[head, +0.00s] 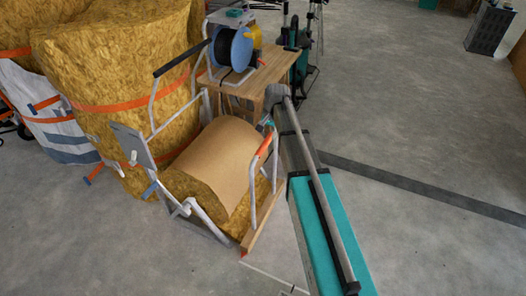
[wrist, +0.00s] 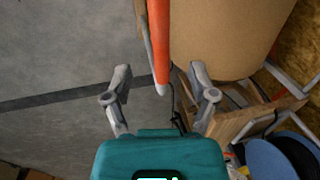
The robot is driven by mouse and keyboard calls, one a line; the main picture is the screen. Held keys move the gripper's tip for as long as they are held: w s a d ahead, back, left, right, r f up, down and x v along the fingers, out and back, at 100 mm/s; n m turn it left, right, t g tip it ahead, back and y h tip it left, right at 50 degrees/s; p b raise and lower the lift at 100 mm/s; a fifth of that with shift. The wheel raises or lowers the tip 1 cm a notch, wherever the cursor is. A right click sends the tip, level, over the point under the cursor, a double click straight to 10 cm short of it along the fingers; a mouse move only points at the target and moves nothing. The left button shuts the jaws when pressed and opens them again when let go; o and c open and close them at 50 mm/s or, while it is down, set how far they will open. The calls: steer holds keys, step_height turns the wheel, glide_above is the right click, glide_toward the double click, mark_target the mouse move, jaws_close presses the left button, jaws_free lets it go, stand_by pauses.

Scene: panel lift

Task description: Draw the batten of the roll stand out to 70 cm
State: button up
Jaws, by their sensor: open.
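The roll stand (head: 180,207) has pale metal tubes and holds a thick roll faced with brown paper (head: 215,155). An orange-sleeved bar (head: 265,144), which looks like the batten's grip, lies along the roll's right side. In the wrist view the orange bar (wrist: 159,40) comes down from the top, and its lower end shows between my fingers. The brown roll face (wrist: 225,35) is right of it. My gripper (wrist: 160,76) is open, with one finger on each side of the bar; I see no contact. In the head view my arm mostly hides the gripper.
A wooden table (head: 262,70) with a blue reel (head: 233,48) stands behind the roll. Large yellow insulation rolls (head: 115,75) crowd the left. A wooden strip (head: 262,218) runs along the stand's right foot. The concrete floor to the right (head: 430,130) is clear.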

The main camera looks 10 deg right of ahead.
mark_target(263, 147)
steer(key=shift+w+a+f+b, duration=0.2)
steer(key=shift+a+f+b, duration=0.05)
steer(key=shift+f+b, duration=1.25)
steer(key=shift+w+a+f+b, duration=0.15)
steer(key=shift+a+f+b, duration=0.1)
steer(key=shift+f+b, duration=1.2)
steer(key=shift+w+a+f+b, duration=0.2)
steer(key=shift+a+f+b, duration=0.05)
steer(key=shift+f+b, duration=1.25)
steer(key=shift+f, duration=0.15)
jaws_close()
